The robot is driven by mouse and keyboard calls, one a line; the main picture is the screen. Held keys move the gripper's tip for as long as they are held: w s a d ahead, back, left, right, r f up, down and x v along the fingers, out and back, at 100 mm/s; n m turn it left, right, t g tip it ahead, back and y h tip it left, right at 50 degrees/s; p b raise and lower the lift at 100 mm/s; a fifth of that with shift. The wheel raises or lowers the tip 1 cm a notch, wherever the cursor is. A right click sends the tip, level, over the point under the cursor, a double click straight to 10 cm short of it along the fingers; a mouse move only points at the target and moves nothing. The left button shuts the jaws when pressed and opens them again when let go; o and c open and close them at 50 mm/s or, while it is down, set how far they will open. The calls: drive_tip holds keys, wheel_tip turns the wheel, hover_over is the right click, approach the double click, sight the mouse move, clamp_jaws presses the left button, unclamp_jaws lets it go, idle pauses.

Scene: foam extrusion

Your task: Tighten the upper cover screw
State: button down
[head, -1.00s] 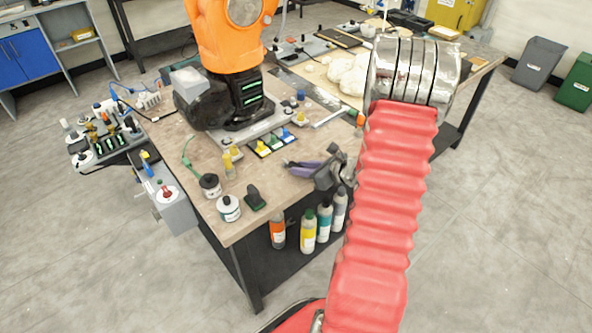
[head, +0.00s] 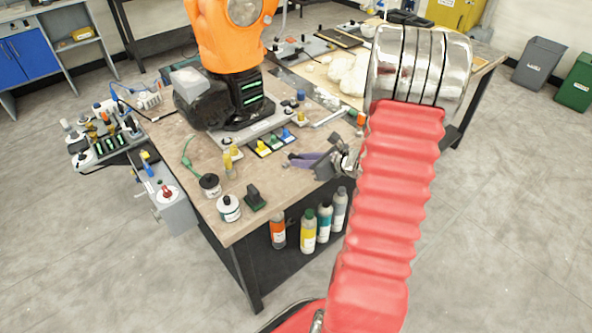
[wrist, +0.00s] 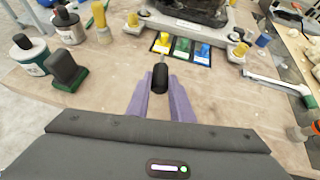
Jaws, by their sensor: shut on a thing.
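My gripper (head: 292,159) has purple fingers and is over the front right part of the workbench (head: 262,208). In the wrist view, my gripper (wrist: 160,82) is shut on a black-handled tool (wrist: 160,76), apparently a screwdriver. Its thin shaft (wrist: 164,45) points away from me, toward the colored blocks. The orange robot arm (head: 228,35) stands on a black base (head: 243,103) beyond my gripper. I cannot make out the upper cover screw in either view.
Yellow, green and blue blocks (head: 275,142) lie before the base. Bottles (head: 309,229) stand on the lower shelf. White foam (head: 350,75) lies behind.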

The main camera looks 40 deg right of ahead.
drive_tip(key=shift+r, duration=0.6)
drive_tip(key=c, duration=2.1)
unclamp_jaws()
clamp_jaws()
